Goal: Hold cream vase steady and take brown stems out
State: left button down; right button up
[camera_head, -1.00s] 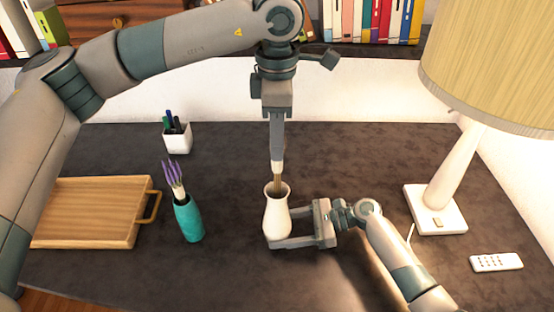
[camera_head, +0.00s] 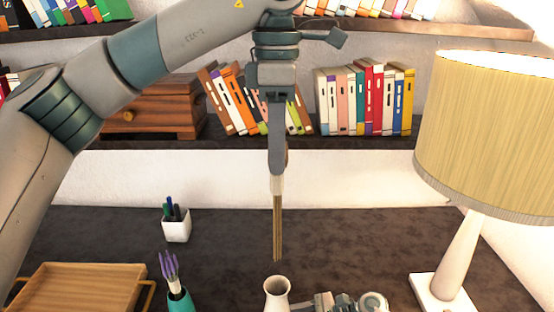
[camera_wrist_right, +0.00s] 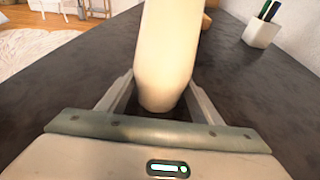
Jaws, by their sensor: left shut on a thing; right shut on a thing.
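The cream vase (camera_head: 277,291) stands upright on the dark desk, at the bottom of the head view, where only its upper part shows. It fills the middle of the right wrist view (camera_wrist_right: 166,55). My right gripper (camera_wrist_right: 155,98) is shut around the vase's lower body, with a finger on each side. My left gripper (camera_head: 278,180) is shut on the brown stems (camera_head: 278,228), which hang straight down. Their lower ends appear just above the vase mouth in the head view, clear of it. The right gripper is mostly cut off there.
A teal vase with purple flowers (camera_head: 178,296) stands left of the cream vase, near a wooden tray (camera_head: 80,289). A white pen cup (camera_head: 176,228) is behind. A lamp (camera_head: 458,250) stands at right. A bookshelf (camera_head: 350,143) runs along the back wall.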

dwell(0.4)
jog(key=o, duration=0.9)
jog(key=shift+d, duration=0.1)
jog(key=v, duration=1.2)
